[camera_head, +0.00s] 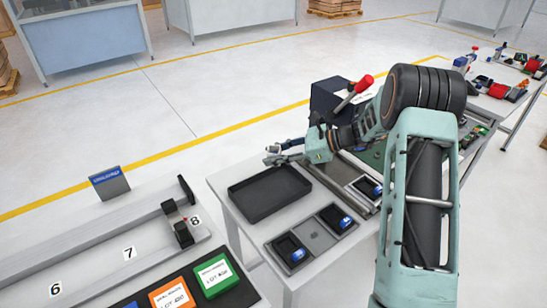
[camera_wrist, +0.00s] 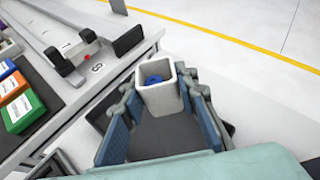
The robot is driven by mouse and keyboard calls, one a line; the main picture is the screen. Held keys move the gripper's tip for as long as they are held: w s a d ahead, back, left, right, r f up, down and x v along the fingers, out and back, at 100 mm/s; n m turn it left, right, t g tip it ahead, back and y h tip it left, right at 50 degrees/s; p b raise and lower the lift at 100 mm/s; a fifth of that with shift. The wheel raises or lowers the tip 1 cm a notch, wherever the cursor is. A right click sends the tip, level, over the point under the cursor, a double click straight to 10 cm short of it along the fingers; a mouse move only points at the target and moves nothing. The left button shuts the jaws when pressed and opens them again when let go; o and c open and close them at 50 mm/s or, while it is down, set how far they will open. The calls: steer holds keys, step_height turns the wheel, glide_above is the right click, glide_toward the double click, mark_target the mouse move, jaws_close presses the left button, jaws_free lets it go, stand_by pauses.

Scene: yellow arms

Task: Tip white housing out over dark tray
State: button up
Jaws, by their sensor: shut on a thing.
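The white housing (camera_wrist: 157,95) is a square, open-ended box with something blue inside. In the wrist view its open end faces up in the picture, and my gripper (camera_wrist: 158,88) is shut on it, with a finger on each side. In the head view my gripper (camera_head: 272,154) is above the far edge of the dark tray (camera_head: 255,209); the housing is too small there to make out clearly. The dark tray is shallow, lies on the light table and looks empty. My fingers hide most of the tray in the wrist view.
Dark square holders with blue pieces (camera_head: 297,255) stand on the table's near side. A dark blue box (camera_head: 326,97) stands behind my arm. A grey rail fixture (camera_head: 100,252) and green (camera_head: 214,275) and orange (camera_head: 172,294) boxes are on the left bench, across a gap.

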steer(key=shift+w+d+f+n+t+h+b, duration=0.15)
steer(key=shift+f+n+t+h+b, duration=0.55)
steer(key=shift+b, duration=1.3)
steer(key=shift+w+f+n+b, duration=0.1)
steer(key=shift+n+b, duration=0.3)
steer(key=shift+b, duration=0.6)
steer(key=n+t+b, duration=0.1)
steer(key=b, duration=0.2)
steer(key=f+n+h+b, duration=0.1)
steer(key=b, duration=0.3)
steer(key=shift+w+d+f+t, duration=0.15)
steer(key=shift+w+t, duration=0.1)
steer(key=shift+t, duration=0.15)
steer(key=t+b, duration=0.1)
steer(key=b, duration=0.3)
steer(key=f+n+h+b, duration=0.1)
steer(key=b, duration=0.3)
steer(key=shift+w+d+f+n+t, duration=0.1)
steer(key=shift+w+f+n+t, duration=0.05)
steer(key=shift+f+n+t, duration=0.2)
steer(key=f+n+t+b, duration=0.1)
steer(key=b, duration=0.4)
steer(key=f+n+t+h+b, duration=0.1)
steer(key=b, duration=0.5)
steer(key=shift+w+d+n+t, duration=0.1)
steer(key=shift+w+n+t, duration=0.05)
steer(key=shift+n+t, duration=0.1)
steer(key=shift+r, duration=0.2)
